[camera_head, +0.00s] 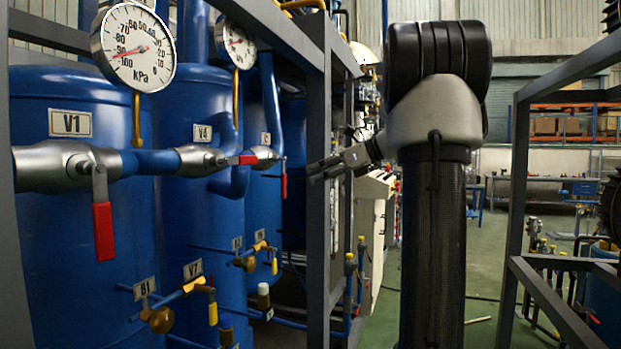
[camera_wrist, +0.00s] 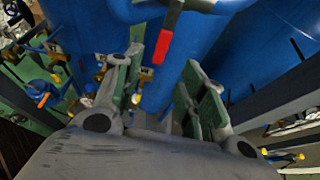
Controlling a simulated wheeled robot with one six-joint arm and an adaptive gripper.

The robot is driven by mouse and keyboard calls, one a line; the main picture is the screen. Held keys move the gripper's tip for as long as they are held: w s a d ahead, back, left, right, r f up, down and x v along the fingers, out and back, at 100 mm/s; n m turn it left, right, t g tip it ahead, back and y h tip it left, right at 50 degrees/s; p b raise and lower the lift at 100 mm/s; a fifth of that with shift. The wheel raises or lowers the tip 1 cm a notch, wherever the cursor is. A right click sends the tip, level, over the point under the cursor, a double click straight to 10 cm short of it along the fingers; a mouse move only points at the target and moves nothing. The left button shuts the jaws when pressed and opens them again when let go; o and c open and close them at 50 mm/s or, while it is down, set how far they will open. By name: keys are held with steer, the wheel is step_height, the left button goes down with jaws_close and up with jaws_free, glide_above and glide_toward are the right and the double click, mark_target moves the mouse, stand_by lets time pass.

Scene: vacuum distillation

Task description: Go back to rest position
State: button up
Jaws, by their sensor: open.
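My gripper (camera_head: 326,168) shows in the head view to the left of my arm's column, pointing left toward the blue tanks. In the wrist view my gripper (camera_wrist: 165,84) has its two green-padded fingers spread apart, with nothing between them. A red valve handle (camera_wrist: 166,40) on a blue pipe is seen beyond the fingertips, apart from them. In the head view a red handle (camera_head: 284,186) hangs down left of my gripper with a gap between. Part of my arm is hidden behind its own column.
Blue tanks (camera_head: 65,240) with gauges (camera_head: 138,47) stand at the left. A red-handled valve (camera_head: 103,230) hangs under label V1 (camera_head: 70,123). A grey frame post (camera_head: 318,240) stands close to my gripper. Another frame (camera_head: 510,200) is at the right. Green floor (camera_head: 490,270) is open between.

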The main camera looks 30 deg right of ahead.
stand_by(0.5)
steer(key=s+d+f+n+g+h, duration=0.3)
steer(key=s+f+n, duration=0.5)
steer(key=f, duration=0.4)
steer(key=s+a+f+n+g+h, duration=0.1)
steer(key=s+a+f+n, duration=0.3)
steer(key=s+n, duration=0.5)
steer(key=s+a+f+n+g+h, duration=0.2)
steer(key=s+a+f+n+h, duration=0.2)
steer(key=s+a+n, duration=0.5)
steer(key=shift+s+a+f+n, duration=0.2)
steer(key=shift+s+n, duration=0.45)
steer(key=shift+n, duration=0.65)
